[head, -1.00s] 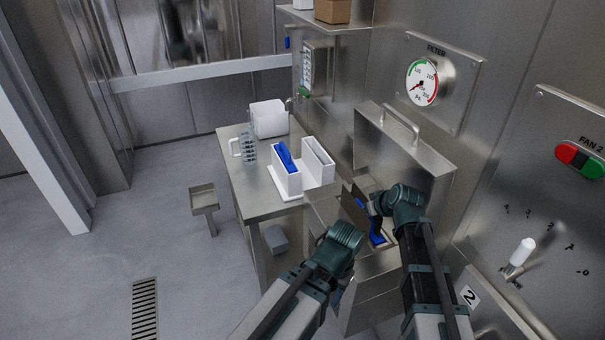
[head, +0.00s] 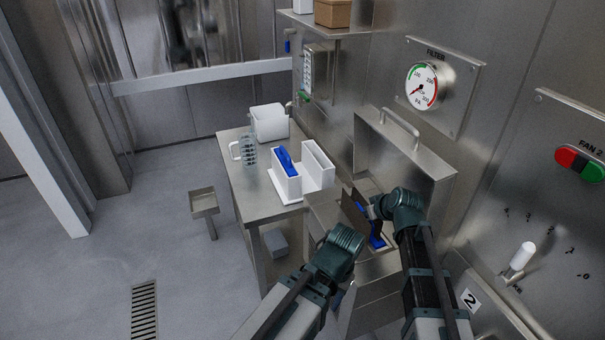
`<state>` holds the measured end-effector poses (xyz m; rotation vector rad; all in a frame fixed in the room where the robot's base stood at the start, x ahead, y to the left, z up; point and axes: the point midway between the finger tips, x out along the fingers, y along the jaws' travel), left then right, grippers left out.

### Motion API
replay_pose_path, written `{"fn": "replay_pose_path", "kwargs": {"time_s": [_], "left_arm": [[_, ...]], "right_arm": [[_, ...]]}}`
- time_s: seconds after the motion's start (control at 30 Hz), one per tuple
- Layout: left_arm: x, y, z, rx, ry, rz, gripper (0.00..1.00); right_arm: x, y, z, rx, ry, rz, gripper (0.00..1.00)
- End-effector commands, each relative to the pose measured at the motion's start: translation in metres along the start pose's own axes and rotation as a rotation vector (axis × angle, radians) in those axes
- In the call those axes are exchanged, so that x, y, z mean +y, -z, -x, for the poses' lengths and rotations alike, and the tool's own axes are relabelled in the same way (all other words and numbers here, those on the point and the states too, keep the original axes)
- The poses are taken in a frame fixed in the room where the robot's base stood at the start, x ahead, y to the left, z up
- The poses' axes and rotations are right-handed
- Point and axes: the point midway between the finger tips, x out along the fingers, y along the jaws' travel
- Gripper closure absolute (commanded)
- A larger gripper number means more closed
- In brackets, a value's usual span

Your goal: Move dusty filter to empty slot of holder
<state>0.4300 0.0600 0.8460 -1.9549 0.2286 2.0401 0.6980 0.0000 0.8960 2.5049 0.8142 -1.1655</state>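The dusty filter (head: 352,210) is a dark brownish panel with blue parts, standing tilted at the open filter housing (head: 345,222). My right gripper (head: 372,208) is at its blue upper part and appears shut on it; the fingers are partly hidden by my wrist. A blue piece (head: 377,242) shows lower down; I cannot tell whether it belongs to the same filter. The white holder (head: 289,188) stands on the steel table, a blue-framed filter (head: 285,160) in its left slot and its right slot empty. My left gripper (head: 347,292) is low in front of the housing, its fingers mostly hidden.
The housing's lid (head: 408,150) stands open against the wall below the gauge (head: 421,87). A clear jug (head: 248,152) and a white container (head: 270,121) are behind the holder on the table (head: 238,180). A small stand (head: 204,203) is left of the table.

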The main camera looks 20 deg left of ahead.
Motion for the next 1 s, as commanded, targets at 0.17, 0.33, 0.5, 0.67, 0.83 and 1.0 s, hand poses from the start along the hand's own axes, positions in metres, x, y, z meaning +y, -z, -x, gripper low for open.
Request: {"fn": "replay_pose_path", "kwargs": {"time_s": [0.17, 0.33, 0.5, 0.67, 0.83, 1.0], "left_arm": [[0.0000, 0.0000, 0.0005, 0.000, 0.000, 0.000, 0.50], [-0.0002, -0.0001, 0.0021, 0.000, 0.000, 0.000, 0.50], [-0.0004, -0.0002, 0.0041, 0.000, 0.000, 0.000, 0.50], [-0.0006, -0.0004, 0.0059, 0.000, 0.000, 0.000, 0.50], [-0.0008, -0.0005, 0.0079, 0.000, 0.000, 0.000, 0.50], [-0.0009, -0.0006, 0.0098, 0.000, 0.000, 0.000, 0.50]], "right_arm": [[0.0002, 0.0004, 0.0004, 0.001, -0.001, 0.000, 1.00], [0.0003, 0.0015, 0.0016, 0.001, -0.001, 0.000, 1.00], [0.0002, 0.0028, 0.0032, 0.001, -0.001, 0.000, 1.00], [0.0002, 0.0040, 0.0046, 0.001, 0.000, 0.000, 1.00], [0.0001, 0.0052, 0.0061, 0.001, 0.000, 0.000, 1.00], [0.0001, 0.0065, 0.0075, 0.001, 0.000, 0.000, 1.00]]}}
